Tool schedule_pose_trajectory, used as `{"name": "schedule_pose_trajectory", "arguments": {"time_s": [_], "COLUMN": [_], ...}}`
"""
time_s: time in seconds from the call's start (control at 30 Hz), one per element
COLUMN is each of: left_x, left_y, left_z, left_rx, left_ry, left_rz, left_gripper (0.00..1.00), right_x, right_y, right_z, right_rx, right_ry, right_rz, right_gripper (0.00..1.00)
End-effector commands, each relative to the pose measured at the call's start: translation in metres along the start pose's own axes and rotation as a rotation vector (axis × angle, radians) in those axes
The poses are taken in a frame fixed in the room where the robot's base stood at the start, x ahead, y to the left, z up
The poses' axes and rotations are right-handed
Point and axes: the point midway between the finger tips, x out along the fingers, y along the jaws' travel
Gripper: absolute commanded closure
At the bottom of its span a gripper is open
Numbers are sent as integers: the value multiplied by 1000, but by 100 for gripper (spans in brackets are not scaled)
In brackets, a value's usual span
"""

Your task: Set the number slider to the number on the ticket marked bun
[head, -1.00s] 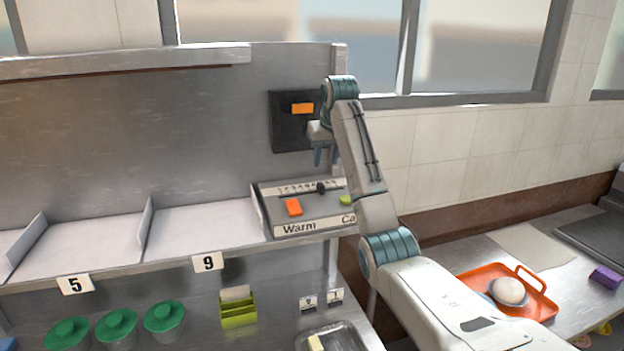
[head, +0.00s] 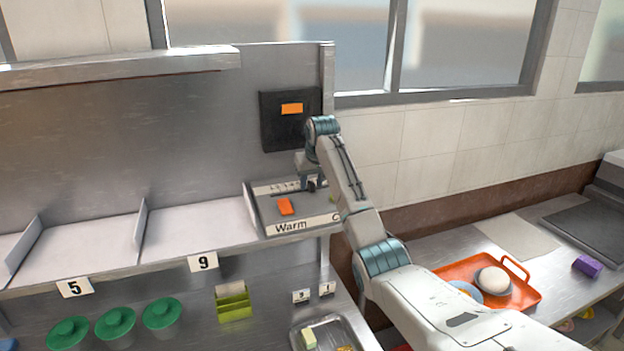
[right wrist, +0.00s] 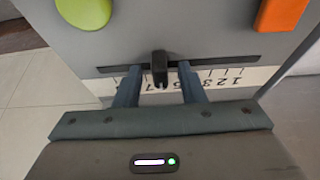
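The number slider is on a grey control box (head: 262,222) with a printed row of numbers. Its black knob (right wrist: 160,68) sits in a dark slot (right wrist: 225,54), by about the 6 or 7 on the upside-down scale (right wrist: 215,84) in the right wrist view. My right gripper (head: 309,186) is lowered over the box. In the right wrist view its two fingers (right wrist: 159,76) stand apart on either side of the knob, with a gap on each side. No ticket marked bun can be read. My left gripper is out of view.
The box has an orange button (head: 286,207) and a green button (right wrist: 82,12). A dark panel (head: 272,130) with an orange patch hangs behind. Tags 5 (head: 74,288) and 9 (head: 203,263) mark the shelf edge. An orange tray (head: 528,294) is at right.

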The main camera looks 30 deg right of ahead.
Motion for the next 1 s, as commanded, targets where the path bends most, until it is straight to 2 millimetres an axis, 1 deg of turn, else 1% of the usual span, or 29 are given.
{"name": "schedule_pose_trajectory", "arguments": {"time_s": [0.13,0.17,0.3,0.33,0.57,0.73,0.97,1.0], "left_x": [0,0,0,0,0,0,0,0], "left_y": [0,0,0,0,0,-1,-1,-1], "left_z": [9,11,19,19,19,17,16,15], "left_rx": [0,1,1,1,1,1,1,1], "left_ry": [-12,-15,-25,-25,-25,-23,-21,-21], "left_rz": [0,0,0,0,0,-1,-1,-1], "left_gripper": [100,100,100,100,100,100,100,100], "right_x": [0,0,0,0,0,0,0,0], "right_y": [0,0,0,0,-3,-22,-22,-22], "right_z": [0,0,0,0,0,0,0,0], "right_rx": [0,0,0,0,-1,-2,0,0], "right_ry": [0,0,0,0,0,-1,-1,-1], "right_rz": [0,0,0,0,-1,-2,0,0], "right_gripper": [64,68,95,100,100,100,100,84]}}
